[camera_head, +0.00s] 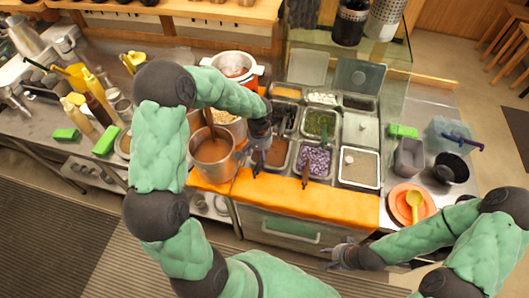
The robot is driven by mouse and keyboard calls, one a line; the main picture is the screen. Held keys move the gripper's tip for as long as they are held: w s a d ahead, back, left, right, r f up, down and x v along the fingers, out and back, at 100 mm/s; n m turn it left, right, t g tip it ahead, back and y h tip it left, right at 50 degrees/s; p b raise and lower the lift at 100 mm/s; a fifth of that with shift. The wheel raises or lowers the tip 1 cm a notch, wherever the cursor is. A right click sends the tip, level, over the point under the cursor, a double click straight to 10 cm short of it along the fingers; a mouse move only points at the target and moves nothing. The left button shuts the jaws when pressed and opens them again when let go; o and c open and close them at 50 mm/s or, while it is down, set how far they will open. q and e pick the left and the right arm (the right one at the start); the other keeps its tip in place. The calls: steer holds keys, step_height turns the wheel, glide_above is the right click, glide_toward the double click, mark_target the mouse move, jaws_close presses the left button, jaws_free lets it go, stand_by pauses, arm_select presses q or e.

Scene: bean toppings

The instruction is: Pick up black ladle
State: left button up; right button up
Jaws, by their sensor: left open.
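My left gripper (258,143) hangs open above the left side of the food trays, beside the silver pot (227,170) of brown sauce. Dark utensil handles stick out toward the front: one (255,166) just below the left gripper, and another (305,172) at the purple bean tray. A dark brown handle (208,118) stands in the silver pot. I cannot tell which of these is the black ladle, as the utensils' heads are hidden. My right gripper (331,255) is empty, its fingers apart, in front of the steel counter, well away from the trays.
Several topping trays fill the counter behind an orange front ledge (290,200). A white pot (232,66) with red trim stands behind. At right are an orange plate (400,208) with a yellow spoon (414,202) and a black bowl (455,173). Bottles crowd the left counter.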

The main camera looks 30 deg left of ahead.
arm_select(q)
step_height(320, 180, down, 3)
steer(key=shift+w+f, duration=0.1)
steer(key=shift+w, duration=0.05)
step_height(320, 180, down, 5)
steer(key=shift+r+b, duration=0.1)
steer(key=shift+b, duration=0.3)
jaws_close()
